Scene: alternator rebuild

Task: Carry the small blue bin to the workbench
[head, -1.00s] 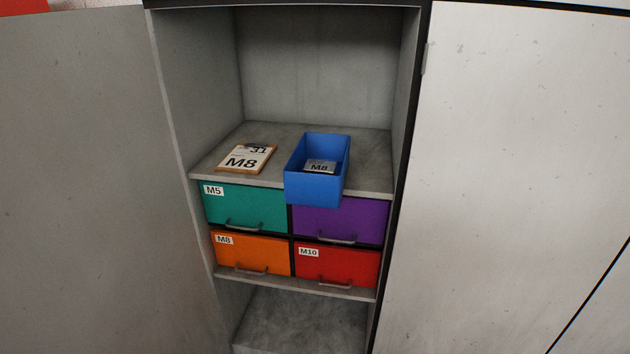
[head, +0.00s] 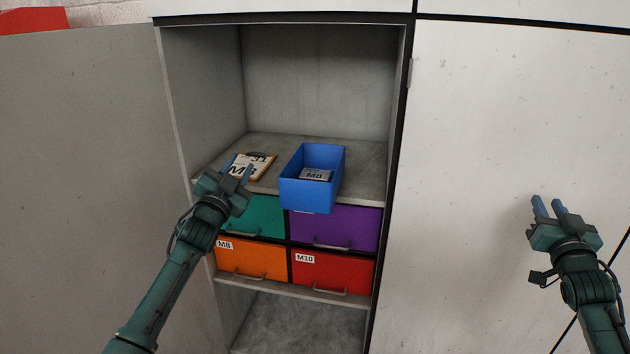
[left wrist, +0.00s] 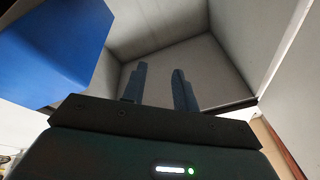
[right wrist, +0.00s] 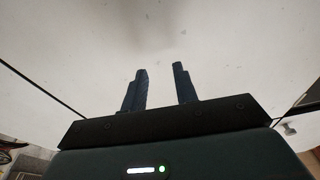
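The small blue bin (head: 303,195) stands on the cabinet shelf, its front end sticking out past the shelf's front edge. A small labelled card or packet reading M8 (head: 315,174) lies inside it. In the left wrist view the bin (left wrist: 50,50) fills the upper left. My left gripper (head: 239,163) is open and empty, to the left of the bin and apart from it, in front of the clipboard. My right gripper (head: 549,202) is open and empty, in front of the white cabinet door at the right. The workbench is not in view.
A clipboard (head: 262,163) with an M8 sheet lies on the shelf (head: 368,178). Below are teal (head: 262,217), purple (head: 345,227), orange (head: 250,259) and red (head: 333,272) drawers. An open grey door (head: 80,150) stands left, a white door (head: 500,110) right.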

